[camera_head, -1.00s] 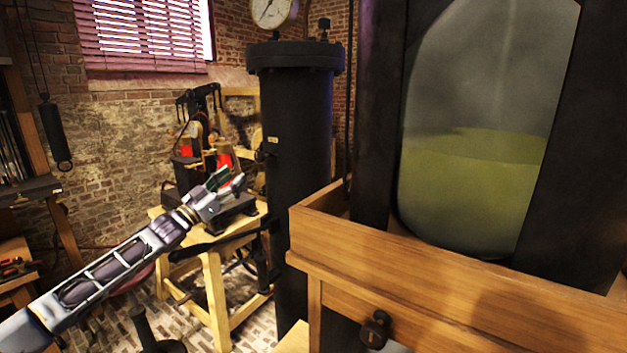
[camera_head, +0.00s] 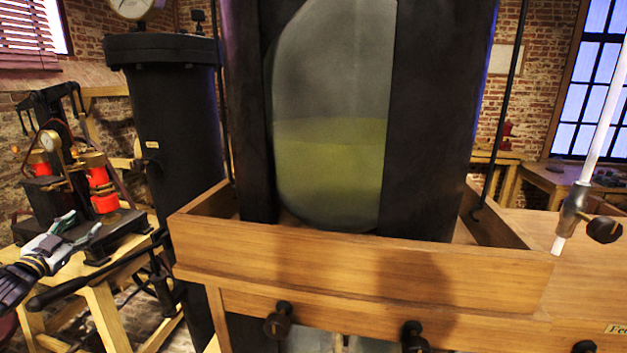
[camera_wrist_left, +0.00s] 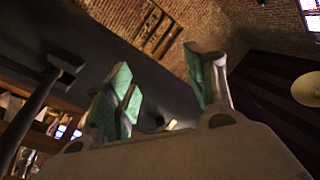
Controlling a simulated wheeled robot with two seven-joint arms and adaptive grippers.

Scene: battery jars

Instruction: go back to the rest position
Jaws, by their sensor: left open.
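My left gripper (camera_head: 75,232) is at the left edge of the head view, in front of the wooden stand with the red and black apparatus. Its jaws are apart and nothing shows between them. In the left wrist view its two green-padded fingers (camera_wrist_left: 165,92) stand apart, with a dark surface and brick wall behind them. My right gripper is not in view.
A black cylinder (camera_head: 180,125) stands right of my left gripper. A wooden tray-topped cabinet (camera_head: 350,270) with dark knobs holds a large glass jar (camera_head: 330,170) between black posts. The red and black apparatus (camera_head: 103,195) is close behind the gripper.

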